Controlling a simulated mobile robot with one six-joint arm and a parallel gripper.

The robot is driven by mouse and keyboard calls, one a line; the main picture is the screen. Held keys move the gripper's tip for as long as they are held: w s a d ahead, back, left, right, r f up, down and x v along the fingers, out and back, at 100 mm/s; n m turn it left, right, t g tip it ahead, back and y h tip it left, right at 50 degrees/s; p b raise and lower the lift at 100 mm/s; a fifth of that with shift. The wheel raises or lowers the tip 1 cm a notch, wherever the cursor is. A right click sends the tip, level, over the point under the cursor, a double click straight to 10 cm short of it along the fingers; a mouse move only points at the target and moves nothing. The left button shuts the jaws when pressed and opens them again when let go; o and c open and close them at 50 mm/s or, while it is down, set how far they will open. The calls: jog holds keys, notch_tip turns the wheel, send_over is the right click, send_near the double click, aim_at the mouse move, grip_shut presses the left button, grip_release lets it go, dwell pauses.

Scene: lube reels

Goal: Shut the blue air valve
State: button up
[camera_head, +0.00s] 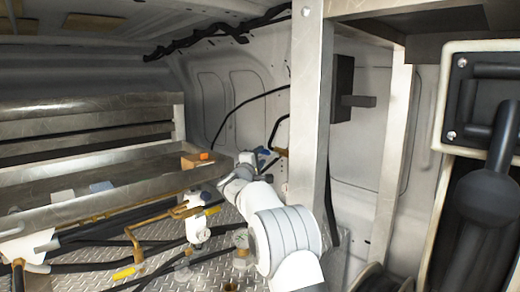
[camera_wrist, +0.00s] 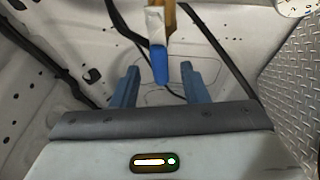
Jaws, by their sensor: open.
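The blue air valve handle (camera_wrist: 160,65) hangs from a brass and white fitting (camera_wrist: 157,25) at the top centre of the wrist view. It lies between the two blue-grey fingers of my gripper (camera_wrist: 159,70), with a gap to each side. My gripper is open and holds nothing. I cannot tell from this view how far the fingertips reach along the handle. In the head view a small blue patch (camera_head: 264,152) shows by the far end of my white arm; whether it is the handle or a finger is unclear.
A pale upright post (camera_head: 305,120) stands close to the right of my arm. A metal shelf (camera_head: 110,180) fills the left, with brass pipes and yellow handles (camera_head: 125,272) below. A black hose (camera_wrist: 215,45) runs near the valve. A gauge (camera_wrist: 292,6) shows at top right.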

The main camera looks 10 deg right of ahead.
aim_at(262, 153)
jog(key=p+x, duration=0.2)
jog(key=x, duration=0.2)
jog(key=shift+w+a+r, duration=0.1)
jog(key=shift+w, duration=0.35)
jog(key=shift+c, duration=0.3)
grip_shut()
